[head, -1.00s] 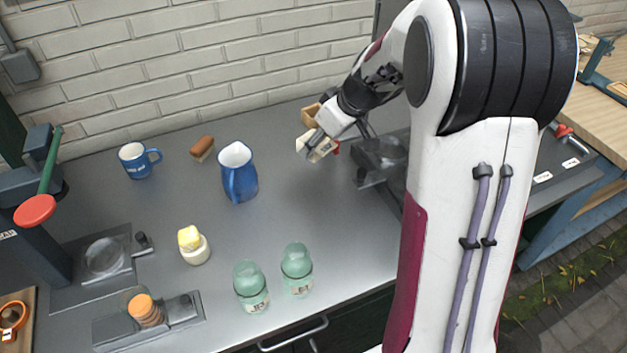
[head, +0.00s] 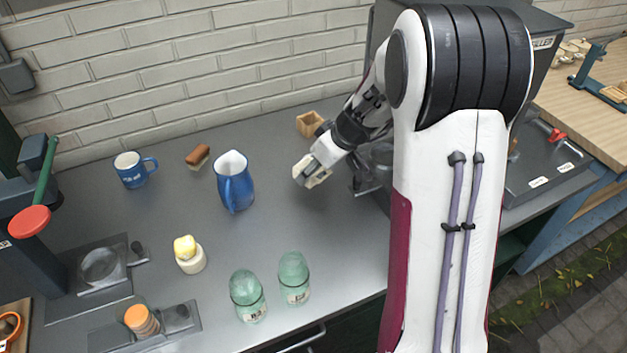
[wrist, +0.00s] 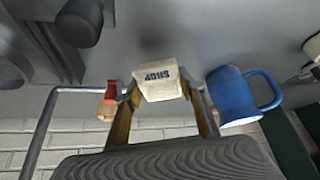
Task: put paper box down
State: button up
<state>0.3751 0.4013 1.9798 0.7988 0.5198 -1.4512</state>
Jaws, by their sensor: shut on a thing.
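The paper box (wrist: 160,78), small, off-white and with dark lettering, sits between my gripper's two fingers (wrist: 159,92) in the wrist view. In the head view my gripper (head: 316,168) is low over the grey counter, right of the blue pitcher (head: 235,183), shut on the paper box (head: 309,174). The box looks tilted there and is partly covered by the gripper. I cannot tell whether its underside touches the counter. The pitcher also shows close on the right of the wrist view (wrist: 232,98).
A small red-topped item (wrist: 107,100) shows left of the paper box. Counter (head: 330,225) in front is clear.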

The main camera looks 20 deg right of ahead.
aim_at(314, 179)
dwell(0.3)
jog(key=shift+f, duration=1.9)
jog(key=shift+f, duration=0.1)
jog(key=o, duration=0.8)
jog(key=shift+s+d+r, duration=0.1)
jog(key=shift+r, duration=0.3)
jog(key=shift+v, duration=5.75)
